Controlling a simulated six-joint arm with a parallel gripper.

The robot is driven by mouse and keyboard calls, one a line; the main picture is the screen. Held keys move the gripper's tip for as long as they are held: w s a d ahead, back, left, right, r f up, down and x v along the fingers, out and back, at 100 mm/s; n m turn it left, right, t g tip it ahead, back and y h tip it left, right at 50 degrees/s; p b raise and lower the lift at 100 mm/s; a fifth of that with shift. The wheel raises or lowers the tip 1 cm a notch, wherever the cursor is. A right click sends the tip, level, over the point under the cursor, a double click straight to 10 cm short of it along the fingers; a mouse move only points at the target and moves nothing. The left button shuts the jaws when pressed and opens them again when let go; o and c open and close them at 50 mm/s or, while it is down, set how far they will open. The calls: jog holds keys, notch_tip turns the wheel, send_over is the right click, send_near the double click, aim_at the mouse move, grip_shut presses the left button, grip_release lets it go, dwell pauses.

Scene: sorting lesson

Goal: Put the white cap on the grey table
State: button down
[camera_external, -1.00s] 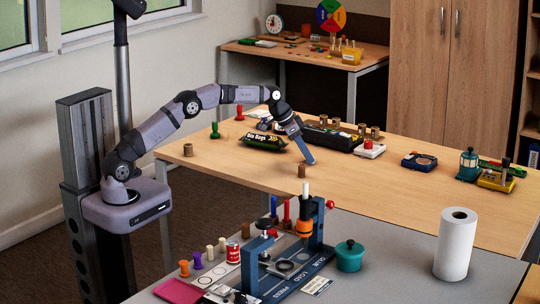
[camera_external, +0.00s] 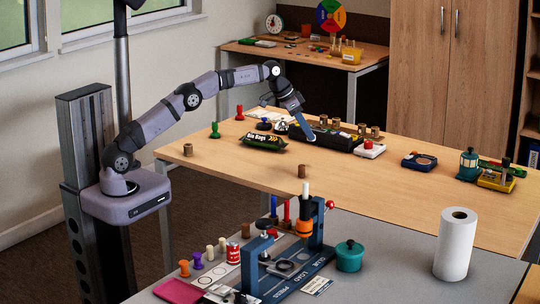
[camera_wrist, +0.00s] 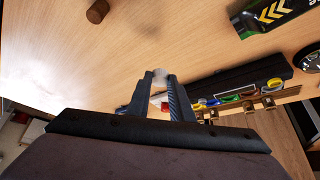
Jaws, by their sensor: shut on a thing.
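My gripper (camera_external: 311,139) is above the wooden table, pointing down. In the wrist view my gripper (camera_wrist: 160,80) is shut on a small pale round thing, which looks like the white cap (camera_wrist: 160,73). The cap shows just past the fingertips; most of it is hidden between them. In the external view I cannot make it out. The grey table (camera_external: 400,245) stands in front of the wooden table, at lower right.
The wooden table (camera_external: 420,190) holds a bin bags pack (camera_external: 263,141), a long black case (camera_external: 330,138) and a brown cylinder (camera_external: 303,171). The grey table has a blue press (camera_external: 252,268), a teal pot (camera_external: 349,257) and a paper roll (camera_external: 455,245). Its surface between pot and roll is clear.

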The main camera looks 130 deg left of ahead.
jog(key=shift+r, duration=0.75)
